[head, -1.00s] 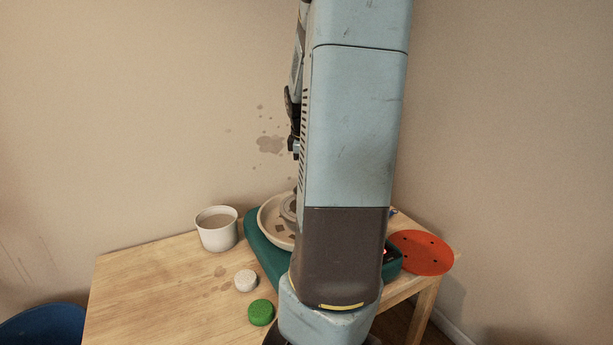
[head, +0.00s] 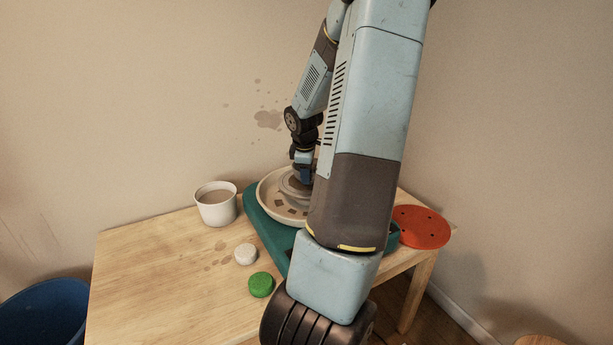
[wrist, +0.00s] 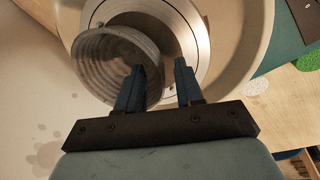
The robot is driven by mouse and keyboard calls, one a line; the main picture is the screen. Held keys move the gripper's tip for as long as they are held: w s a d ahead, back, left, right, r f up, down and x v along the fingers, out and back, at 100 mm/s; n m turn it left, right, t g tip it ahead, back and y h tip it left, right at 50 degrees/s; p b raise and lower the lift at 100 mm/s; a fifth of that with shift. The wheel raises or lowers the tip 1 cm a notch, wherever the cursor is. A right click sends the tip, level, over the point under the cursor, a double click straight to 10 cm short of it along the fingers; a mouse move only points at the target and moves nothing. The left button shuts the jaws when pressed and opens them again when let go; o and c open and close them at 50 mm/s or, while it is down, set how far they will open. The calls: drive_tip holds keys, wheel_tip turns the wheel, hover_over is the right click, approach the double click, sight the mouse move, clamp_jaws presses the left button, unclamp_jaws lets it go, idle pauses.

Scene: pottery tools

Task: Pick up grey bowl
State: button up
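The grey bowl (wrist: 105,62) shows in the wrist view as a round, ridged vessel, left of centre over the pottery wheel's metal disc (wrist: 195,30). My gripper (wrist: 158,76) is open and empty. Its left finger overlaps the bowl's inside in the picture; its right finger is beyond the bowl's right edge. I cannot tell whether either touches it. In the head view, my gripper (head: 304,174) points down over the teal pottery wheel (head: 262,232) and its cream splash pan (head: 268,199). My arm hides part of the wheel there.
A white cup (head: 216,207) stands left of the wheel on the wooden table (head: 160,270). A white round piece (head: 245,254) and a green one (head: 261,285) lie in front. An orange disc (head: 424,228) is at right. The table's left side is clear.

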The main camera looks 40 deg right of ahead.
drive_tip(key=shift+w+d+f, duration=0.1)
drive_tip(key=shift+f, duration=0.55)
clamp_jaws()
